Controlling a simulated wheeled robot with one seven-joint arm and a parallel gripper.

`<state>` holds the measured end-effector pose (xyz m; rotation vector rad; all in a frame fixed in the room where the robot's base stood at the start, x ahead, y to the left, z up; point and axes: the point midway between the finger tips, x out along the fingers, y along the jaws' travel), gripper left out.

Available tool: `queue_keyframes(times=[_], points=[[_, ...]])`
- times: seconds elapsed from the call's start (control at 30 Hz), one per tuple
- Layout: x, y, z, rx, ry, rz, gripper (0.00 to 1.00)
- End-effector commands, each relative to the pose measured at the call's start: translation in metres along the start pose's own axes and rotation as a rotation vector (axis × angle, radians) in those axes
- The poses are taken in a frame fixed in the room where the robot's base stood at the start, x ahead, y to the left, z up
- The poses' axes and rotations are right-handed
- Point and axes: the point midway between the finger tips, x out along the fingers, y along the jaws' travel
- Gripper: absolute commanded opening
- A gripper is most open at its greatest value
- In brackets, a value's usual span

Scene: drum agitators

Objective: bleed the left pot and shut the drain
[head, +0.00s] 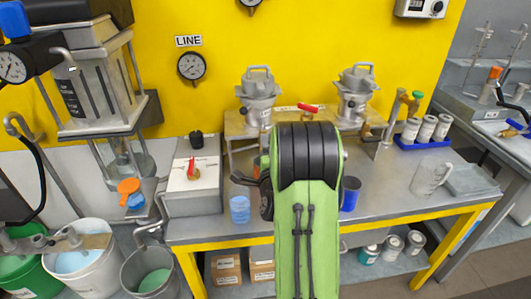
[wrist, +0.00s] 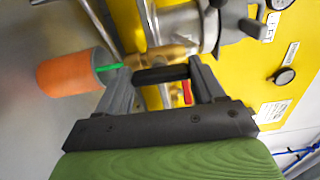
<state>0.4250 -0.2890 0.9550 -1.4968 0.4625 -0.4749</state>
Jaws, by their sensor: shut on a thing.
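The left pot (head: 258,97) is a metal vessel on a bench stand. In the wrist view its metal body (wrist: 180,22) shows beside a "LEFT" label (wrist: 268,27). A brass drain cock (wrist: 160,55) comes out of it. My gripper (wrist: 159,82) is shut on a black handle (wrist: 162,74) at the cock, one finger at each end. In the head view my arm hides the gripper and the cock.
The right pot (head: 355,95) stands on the same stand, with a red lever (head: 308,108) between the pots. A blue cup (head: 240,209) and a blue mug (head: 350,193) flank my arm on the bench. A LINE gauge (head: 192,66) hangs on the yellow wall.

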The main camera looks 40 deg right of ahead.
Motion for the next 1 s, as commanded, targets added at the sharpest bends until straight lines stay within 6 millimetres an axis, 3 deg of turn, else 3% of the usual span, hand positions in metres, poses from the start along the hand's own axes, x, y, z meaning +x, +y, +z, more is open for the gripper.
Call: queue_keyframes(times=[0.6,0.63,0.7,0.8,1.0], points=[[-0.0004,0.0015,0.0004,-0.042,-0.001,0.005,0.38],[-0.0004,0.0015,0.0004,-0.042,-0.001,0.005,0.71],[-0.0003,0.0015,0.0005,-0.041,-0.001,0.004,0.82],[-0.0002,0.0011,0.0004,-0.040,-0.001,0.003,0.94],[-0.0001,0.0007,0.0002,-0.039,-0.001,0.002,0.94]])
